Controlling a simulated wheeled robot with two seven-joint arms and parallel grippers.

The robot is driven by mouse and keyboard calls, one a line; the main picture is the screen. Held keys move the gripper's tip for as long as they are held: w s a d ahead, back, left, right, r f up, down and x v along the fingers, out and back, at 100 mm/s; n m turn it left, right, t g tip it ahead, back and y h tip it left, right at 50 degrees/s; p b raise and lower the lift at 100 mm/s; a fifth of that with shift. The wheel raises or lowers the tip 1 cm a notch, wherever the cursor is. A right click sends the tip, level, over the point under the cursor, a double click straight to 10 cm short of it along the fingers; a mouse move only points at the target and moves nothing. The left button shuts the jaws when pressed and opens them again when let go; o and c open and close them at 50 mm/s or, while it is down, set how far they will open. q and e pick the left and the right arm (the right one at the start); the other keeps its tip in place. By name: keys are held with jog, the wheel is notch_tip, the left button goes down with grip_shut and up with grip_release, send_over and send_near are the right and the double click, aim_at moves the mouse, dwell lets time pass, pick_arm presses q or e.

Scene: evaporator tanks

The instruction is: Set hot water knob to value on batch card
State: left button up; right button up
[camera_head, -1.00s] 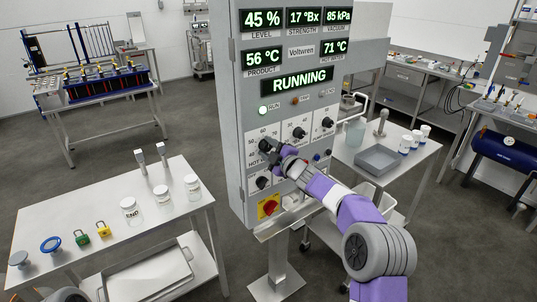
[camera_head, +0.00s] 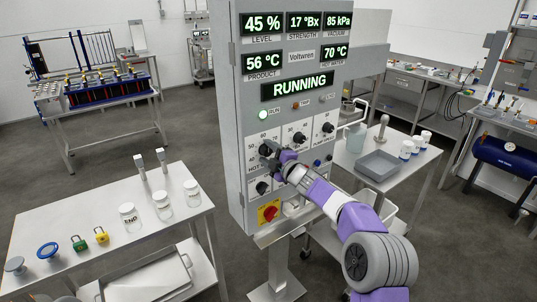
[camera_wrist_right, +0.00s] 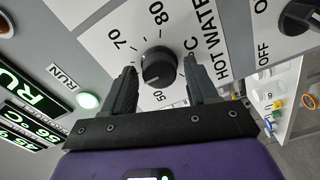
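The hot water knob (camera_head: 266,149) is a dark round knob on the white dial plate of the grey control panel. In the right wrist view the knob (camera_wrist_right: 158,67) sits between the fingertips of my right gripper (camera_wrist_right: 160,75), with gaps on both sides. The dial numbers 50, 70 and 80 show around it; I cannot read its exact setting. My right gripper (camera_head: 278,156) is open in front of the dial. The hot water display (camera_head: 335,52) reads 70 °C. I cannot make out a batch card. My left gripper is not in view.
Other dark knobs (camera_head: 300,138) and a red-yellow switch (camera_head: 269,213) are close by on the panel. A steel table (camera_head: 60,215) with jars and padlocks stands at left. A cart with a grey tray (camera_head: 378,163) stands at right.

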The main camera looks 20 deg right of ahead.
jog(key=shift+o, duration=0.7)
jog(key=b+v, duration=0.1)
jog(key=v, duration=0.6)
jog(key=shift+s+d, duration=0.15)
jog(key=shift+s, duration=0.15)
jog(key=s+a+f+m+g+h, duration=0.1)
jog(key=s+a+f+m+g, duration=0.2)
jog(key=f, duration=0.8)
jog(key=s+a+f+m+g, duration=0.1)
jog(key=s+f+m, duration=0.25)
jog(key=f, duration=0.65)
jog(key=s+a+f+m+g+h, duration=0.1)
jog(key=s+a+f+m+g, duration=0.3)
jog(key=f, duration=0.7)
jog(key=s+a+f+m+g, duration=0.25)
jog(key=s+f+m, duration=0.35)
jog(key=s+f, duration=0.65)
jog(key=s+a+f+m+g, duration=0.1)
jog(key=s+f+m+g, duration=0.1)
jog(key=s, duration=0.6)
jog(key=s+a+f+m+g, duration=0.2)
jog(key=s+f+g, duration=0.1)
jog(key=s, duration=0.6)
jog(key=shift+s+f+g, duration=0.15)
jog(key=shift+f+g, duration=0.1)
jog(key=shift+g, duration=0.2)
